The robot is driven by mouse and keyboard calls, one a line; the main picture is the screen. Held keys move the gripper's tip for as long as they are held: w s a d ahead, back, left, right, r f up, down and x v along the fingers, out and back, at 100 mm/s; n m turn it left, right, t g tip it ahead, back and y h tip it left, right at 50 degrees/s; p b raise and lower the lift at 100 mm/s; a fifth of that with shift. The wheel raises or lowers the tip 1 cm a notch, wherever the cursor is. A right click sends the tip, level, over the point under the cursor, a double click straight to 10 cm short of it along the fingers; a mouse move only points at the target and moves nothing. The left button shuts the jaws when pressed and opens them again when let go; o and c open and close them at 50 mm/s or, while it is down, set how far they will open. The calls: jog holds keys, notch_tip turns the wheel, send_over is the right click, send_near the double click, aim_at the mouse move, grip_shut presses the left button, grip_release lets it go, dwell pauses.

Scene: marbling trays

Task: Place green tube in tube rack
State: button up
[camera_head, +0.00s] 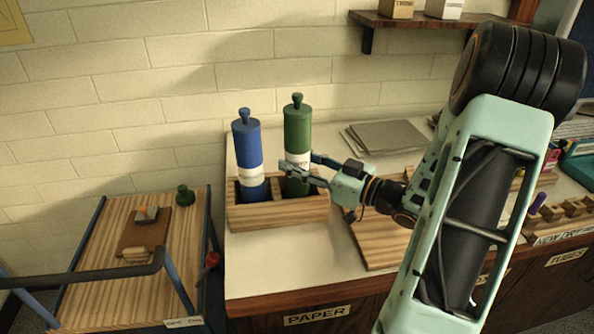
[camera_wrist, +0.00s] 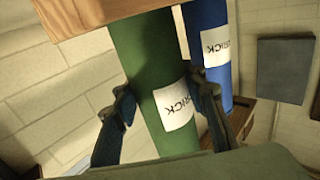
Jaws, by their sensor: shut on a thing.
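The green tube (camera_head: 298,132) stands upright in the right compartment of the wooden tube rack (camera_head: 277,214) in the head view. Its lower end is hidden behind the rack's front wall. My gripper (camera_head: 287,170) is shut on the green tube at its white label, coming from the right. In the wrist view the green tube (camera_wrist: 150,65) runs between my two fingers (camera_wrist: 160,115), one on each side. A blue tube (camera_head: 247,146) stands in the left compartment, and it also shows in the wrist view (camera_wrist: 205,35). I cannot tell whether the green tube touches the rack's floor.
The rack stands on a pale counter (camera_head: 290,270) near its left edge. Grey sheets (camera_head: 387,137) lie behind my gripper, and a wooden board (camera_head: 375,240) lies under my arm. A wooden cart (camera_head: 95,255) is at left. A wall shelf (camera_head: 440,22) is above.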

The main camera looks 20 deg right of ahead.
jog(key=shift+f, duration=1.05)
jog(key=shift+f, duration=0.2)
jog(key=o, duration=1.2)
jog(key=shift+r, duration=0.1)
jog(key=shift+d+r, duration=0.1)
jog(key=v, duration=1.2)
